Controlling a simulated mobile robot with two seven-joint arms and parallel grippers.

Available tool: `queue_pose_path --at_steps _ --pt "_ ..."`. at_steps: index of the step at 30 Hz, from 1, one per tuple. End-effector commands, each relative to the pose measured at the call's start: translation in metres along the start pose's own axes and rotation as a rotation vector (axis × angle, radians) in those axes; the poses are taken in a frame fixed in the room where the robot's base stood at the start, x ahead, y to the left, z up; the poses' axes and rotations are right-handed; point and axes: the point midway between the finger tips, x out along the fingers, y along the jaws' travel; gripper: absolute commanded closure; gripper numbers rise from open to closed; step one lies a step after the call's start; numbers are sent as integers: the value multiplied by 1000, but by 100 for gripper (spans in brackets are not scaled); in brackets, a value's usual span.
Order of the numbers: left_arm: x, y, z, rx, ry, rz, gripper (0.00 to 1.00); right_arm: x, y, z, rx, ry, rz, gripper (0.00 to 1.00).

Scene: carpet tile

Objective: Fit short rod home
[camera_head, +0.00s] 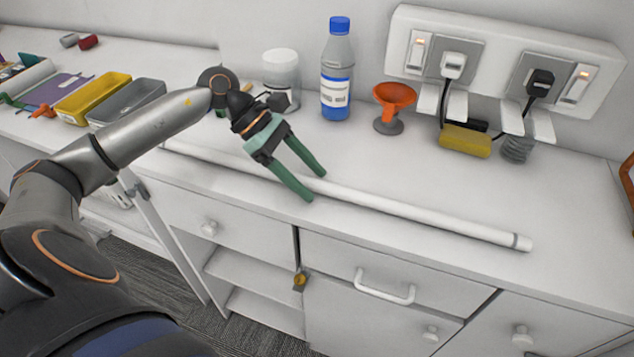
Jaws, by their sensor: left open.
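A long white rod (420,212) with a grey band near its right end lies along the front of the white counter. My left gripper (317,187), with green fingers, is open over the rod's middle. Its fingertips show on either side of the rod, and nothing is clearly held. I cannot tell whether they touch it. The gripper hides part of the rod. No piece is clearly a separate short rod. My right gripper is not in view.
A blue-capped bottle (337,80), a lidded jar (281,72) and an orange funnel (394,97) stand behind the rod. A yellow block (465,141) lies below the wall sockets (500,60). Yellow (93,98) and grey (127,104) trays sit left.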

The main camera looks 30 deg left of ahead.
Motion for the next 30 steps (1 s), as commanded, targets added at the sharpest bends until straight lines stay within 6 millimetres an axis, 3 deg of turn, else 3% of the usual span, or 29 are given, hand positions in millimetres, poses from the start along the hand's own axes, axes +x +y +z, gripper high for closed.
queue_pose_path --at_steps 2,19,30 --pt "0 0 0 0 0 0 34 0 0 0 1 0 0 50" --pt "-1 0 0 0 0 0 98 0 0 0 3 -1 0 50" --pt "-1 0 0 0 0 0 100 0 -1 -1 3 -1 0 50"
